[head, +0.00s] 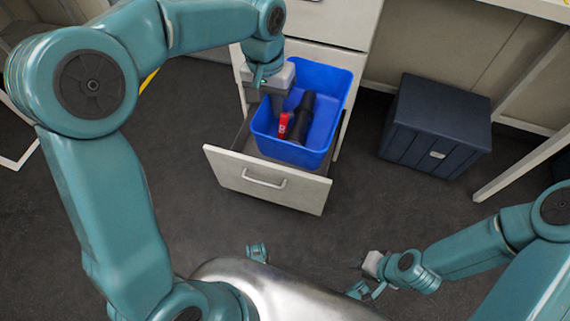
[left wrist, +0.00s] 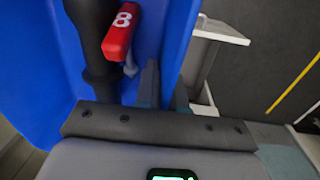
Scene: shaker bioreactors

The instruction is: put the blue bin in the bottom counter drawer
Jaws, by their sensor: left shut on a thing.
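The blue bin (head: 335,146) is over the open bottom counter drawer (head: 232,173), at its right part and close behind the drawer front. I cannot tell whether it rests on the drawer floor. It looks roughly upright and holds a black cylindrical object (head: 302,118) and a red-handled item (head: 284,124) marked 8. My left gripper (head: 279,106) is shut on the bin's left wall; in the left wrist view the wall (left wrist: 176,45) runs between the fingers. My right gripper (head: 372,277) is low at the right, away from the bin; its jaw opening is unclear.
The white counter (head: 330,22) with a closed drawer above stands behind the bin. A dark blue lidded box (head: 435,125) sits on the floor to the right, beside a white table leg (head: 520,165). The dark floor in front of the drawer is clear.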

